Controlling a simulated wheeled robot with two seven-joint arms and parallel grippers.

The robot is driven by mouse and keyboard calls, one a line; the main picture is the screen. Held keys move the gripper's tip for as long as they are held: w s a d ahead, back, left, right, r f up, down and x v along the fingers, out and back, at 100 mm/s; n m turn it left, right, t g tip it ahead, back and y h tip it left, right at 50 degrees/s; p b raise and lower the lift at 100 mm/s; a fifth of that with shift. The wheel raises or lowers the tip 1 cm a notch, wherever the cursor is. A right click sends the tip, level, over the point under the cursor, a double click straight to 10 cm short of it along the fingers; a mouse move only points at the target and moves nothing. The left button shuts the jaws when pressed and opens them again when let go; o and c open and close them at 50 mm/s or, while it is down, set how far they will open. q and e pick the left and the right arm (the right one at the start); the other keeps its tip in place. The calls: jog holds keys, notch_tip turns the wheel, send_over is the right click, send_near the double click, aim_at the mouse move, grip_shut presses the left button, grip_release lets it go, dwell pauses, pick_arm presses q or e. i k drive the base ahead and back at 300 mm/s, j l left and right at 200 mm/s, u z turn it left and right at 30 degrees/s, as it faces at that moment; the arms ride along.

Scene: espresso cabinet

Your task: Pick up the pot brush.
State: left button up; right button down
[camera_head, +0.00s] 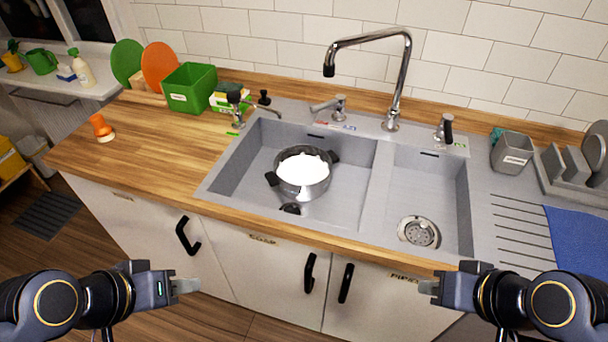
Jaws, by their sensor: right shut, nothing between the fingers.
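A small orange brush with a pale base (102,128), which looks like the pot brush, stands upright on the wooden counter (140,165) at the left. My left gripper (187,286) is in front of the cabinet doors, below the counter edge and well apart from the brush. I cannot tell whether its fingers are open or shut. My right gripper (428,287) is shut and empty in front of the cabinet at the right, far from the brush.
A steel pot (302,190) with white contents sits in the left sink basin. A green bin (189,88) stands behind the brush to the right. A tall faucet (392,95) rises behind the sink. The counter around the brush is clear. Black door handles (187,236) stick out below.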

aim_at(104, 132)
jog(key=u, duration=1.35)
